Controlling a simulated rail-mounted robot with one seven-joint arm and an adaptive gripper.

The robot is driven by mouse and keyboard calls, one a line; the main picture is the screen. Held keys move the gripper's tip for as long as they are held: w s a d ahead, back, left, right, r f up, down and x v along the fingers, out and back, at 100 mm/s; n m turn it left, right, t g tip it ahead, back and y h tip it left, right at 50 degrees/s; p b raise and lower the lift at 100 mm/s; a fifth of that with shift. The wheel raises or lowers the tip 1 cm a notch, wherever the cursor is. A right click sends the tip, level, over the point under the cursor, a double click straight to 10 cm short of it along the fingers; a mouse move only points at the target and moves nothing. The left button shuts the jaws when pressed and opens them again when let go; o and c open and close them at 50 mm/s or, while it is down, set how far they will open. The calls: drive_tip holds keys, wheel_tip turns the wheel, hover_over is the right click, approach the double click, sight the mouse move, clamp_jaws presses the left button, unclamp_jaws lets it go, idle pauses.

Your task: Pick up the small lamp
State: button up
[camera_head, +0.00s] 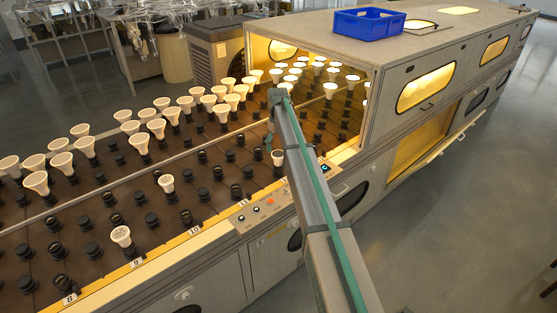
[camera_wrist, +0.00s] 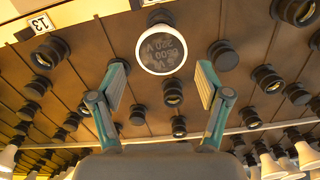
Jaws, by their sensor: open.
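A small white lamp (camera_wrist: 162,50) with grey print on its round face stands in a dark socket in the wrist view, beyond my fingertips and centred between them. My gripper (camera_wrist: 160,82) is open and empty, one finger on each side, apart from the lamp. In the head view, small white lamps stand near the front edge: one (camera_head: 277,157) beside my arm, one (camera_head: 166,183) further left and one (camera_head: 121,235) nearest the front. The lamp beside my arm is probably the one in the wrist view. My fingers are not clear in the head view.
Many empty black sockets (camera_head: 186,217) cover the brown deck. Taller white lamps (camera_head: 141,142) fill the back rows, and lit lamps stand inside the grey oven housing (camera_head: 395,57). A blue crate (camera_head: 368,24) sits on its roof. A numbered yellow strip (camera_head: 165,250) runs along the front edge.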

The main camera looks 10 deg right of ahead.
sight(278, 159)
drive_tip(key=shift+s+f+p, duration=0.15)
drive_tip(key=shift+f+p, duration=0.95)
drive_tip(key=shift+f, duration=2.8)
drive_tip(key=c, duration=1.1)
drive_tip(key=shift+c, duration=0.2)
